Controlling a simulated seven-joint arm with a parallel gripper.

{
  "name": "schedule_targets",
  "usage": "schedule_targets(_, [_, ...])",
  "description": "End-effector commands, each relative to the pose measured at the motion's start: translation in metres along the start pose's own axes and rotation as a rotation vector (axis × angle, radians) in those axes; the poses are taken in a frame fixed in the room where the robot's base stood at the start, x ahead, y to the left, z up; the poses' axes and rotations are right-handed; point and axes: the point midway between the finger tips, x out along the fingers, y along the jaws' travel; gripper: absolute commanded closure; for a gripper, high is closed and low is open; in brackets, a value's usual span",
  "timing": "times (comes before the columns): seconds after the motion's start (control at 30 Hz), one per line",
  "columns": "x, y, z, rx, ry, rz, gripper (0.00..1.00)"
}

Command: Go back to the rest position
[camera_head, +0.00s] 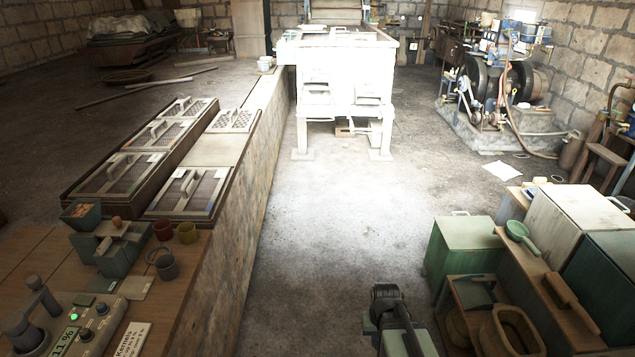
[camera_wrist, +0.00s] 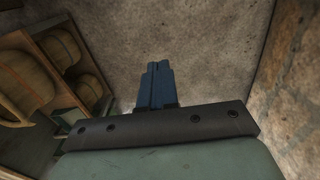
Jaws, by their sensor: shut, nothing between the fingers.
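My gripper (camera_wrist: 158,68) shows in the wrist view with its two dark blue fingers pressed together and nothing between them. The fingers point out over bare floor, clear of any object. In the head view, part of my arm (camera_head: 392,315) shows at the bottom, low over the floor between the left bench and the right-hand cabinets. The fingertips cannot be made out in the head view.
A long stone-sided bench with a wooden top (camera_head: 185,255) runs along the left. Green cabinets (camera_head: 465,250) and shelves with tan baskets (camera_wrist: 62,48) stand close to the arm. The engine (camera_head: 500,80) is at the back right. The middle floor (camera_head: 345,200) is clear.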

Motion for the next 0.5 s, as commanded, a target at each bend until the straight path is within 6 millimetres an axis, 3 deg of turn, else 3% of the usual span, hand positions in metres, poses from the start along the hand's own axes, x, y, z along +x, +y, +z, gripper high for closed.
schedule_targets(0.37, [0.058,-0.001,0.053,-0.009,-0.127,0.002,1.00])
schedule_targets(0.5, [0.086,-0.001,0.084,-0.009,-0.195,0.003,1.00])
